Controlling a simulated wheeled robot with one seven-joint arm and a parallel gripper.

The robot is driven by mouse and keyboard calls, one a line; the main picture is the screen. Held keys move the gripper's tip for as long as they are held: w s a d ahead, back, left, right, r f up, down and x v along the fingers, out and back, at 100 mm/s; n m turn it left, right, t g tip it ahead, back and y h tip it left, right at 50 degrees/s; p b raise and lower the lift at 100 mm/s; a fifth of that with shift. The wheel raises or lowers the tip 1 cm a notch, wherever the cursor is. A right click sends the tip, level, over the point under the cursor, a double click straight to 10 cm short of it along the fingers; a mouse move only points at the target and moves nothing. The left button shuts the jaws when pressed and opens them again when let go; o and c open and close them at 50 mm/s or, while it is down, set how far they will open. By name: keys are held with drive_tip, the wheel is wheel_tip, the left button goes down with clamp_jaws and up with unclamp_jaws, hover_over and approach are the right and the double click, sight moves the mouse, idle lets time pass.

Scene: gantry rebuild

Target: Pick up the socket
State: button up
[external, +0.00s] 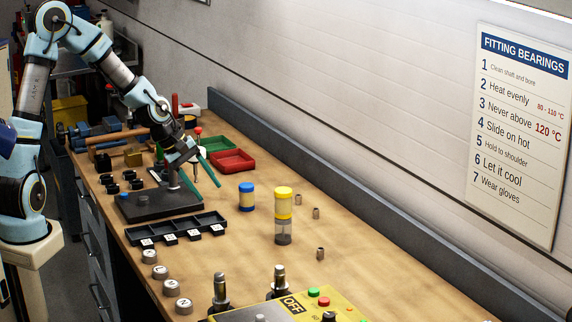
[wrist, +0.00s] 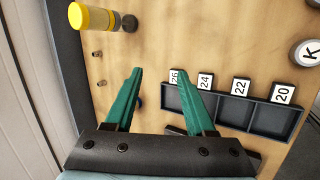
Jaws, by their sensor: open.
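Three small metal cylinders that look like sockets stand on the bench in the external view: one at the back (external: 298,199), one beside it (external: 316,213), and one nearer the front (external: 320,253). The wrist view shows two of them at upper left, one (wrist: 97,54) above the other (wrist: 102,83). My gripper (external: 197,184) is open and empty above the bench, left of the sockets and apart from them. Its green fingers (wrist: 157,72) are spread in the wrist view. A black tray (wrist: 233,109) with number labels 26, 24, 22 and 20 lies beyond the right finger; its visible compartments look empty.
A yellow-lidded jar (external: 283,204) stands beside the sockets, and a blue-lidded jar (external: 246,197) stands nearer my gripper. A dark plate (external: 158,206), red bin (external: 232,161) and green bin (external: 192,146) lie near the arm. A yellow control box (external: 345,306) is at the front.

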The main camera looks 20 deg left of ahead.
drive_tip(key=s+d+r+n+h+b, duration=0.2)
drive_tip(key=d+n+h+b, duration=0.3)
drive_tip(key=d, duration=0.8)
drive_tip(key=d+r+n+h, duration=0.3)
drive_tip(key=d+r+n, duration=0.4)
drive_tip(key=r+n, duration=0.1)
approach(319, 258)
wheel_tip(319, 258, up, 3)
drive_tip(key=shift+s+a+r+y, duration=0.1)
drive_tip(key=shift+r+y, duration=0.15)
drive_tip(key=shift+y, duration=0.05)
drive_tip(key=x, duration=0.2)
drive_tip(key=p+x, duration=0.1)
drive_tip(key=x, duration=0.2)
drive_tip(key=shift+f+p, duration=0.3)
drive_tip(key=x, duration=0.1)
drive_tip(key=p+x, duration=0.1)
drive_tip(key=x, duration=0.1)
drive_tip(key=p+x, duration=0.1)
drive_tip(key=shift+w+d+f, duration=0.1)
drive_tip(key=shift+w+d, duration=0.1)
drive_tip(key=shift+w, duration=0.1)
drive_tip(key=shift+w+d+f+p, duration=0.2)
drive_tip(key=shift+d+f+p, duration=0.15)
drive_tip(key=shift+d, duration=0.1)
drive_tip(key=shift+c, duration=0.3)
clamp_jaws()
